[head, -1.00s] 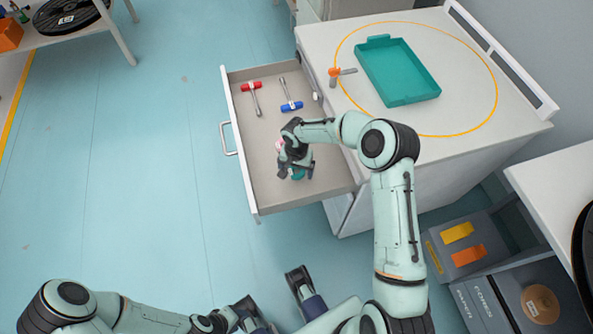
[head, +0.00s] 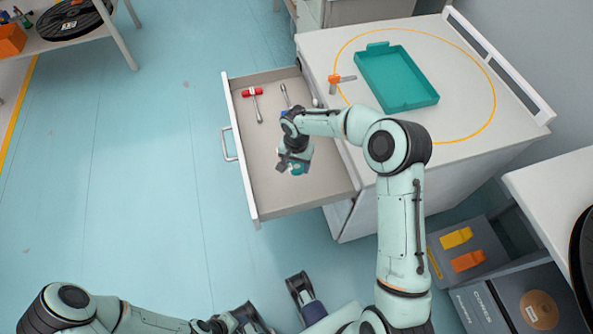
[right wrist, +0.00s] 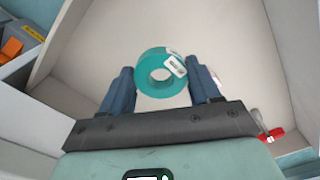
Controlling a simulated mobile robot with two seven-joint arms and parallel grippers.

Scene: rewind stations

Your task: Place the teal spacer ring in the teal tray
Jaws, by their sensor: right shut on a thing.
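The teal spacer ring (right wrist: 152,78) sits between the two fingers of my right gripper (right wrist: 163,85) in the right wrist view, a white label on it. In the head view my right gripper (head: 293,165) is shut on the ring (head: 299,168), which shows only partly, over the open drawer. The teal tray (head: 398,80) lies on the white cabinet top, inside an orange outline, and looks empty. My left gripper (head: 255,318) is low at the bottom of the head view; its fingers are not clear.
The open drawer (head: 266,195) holds a red-headed hammer (head: 253,92) and another tool partly hidden by my arm. An orange-handled tool (head: 337,80) lies on the cabinet beside the tray. A raised rail (head: 505,65) runs along the cabinet's far right edge.

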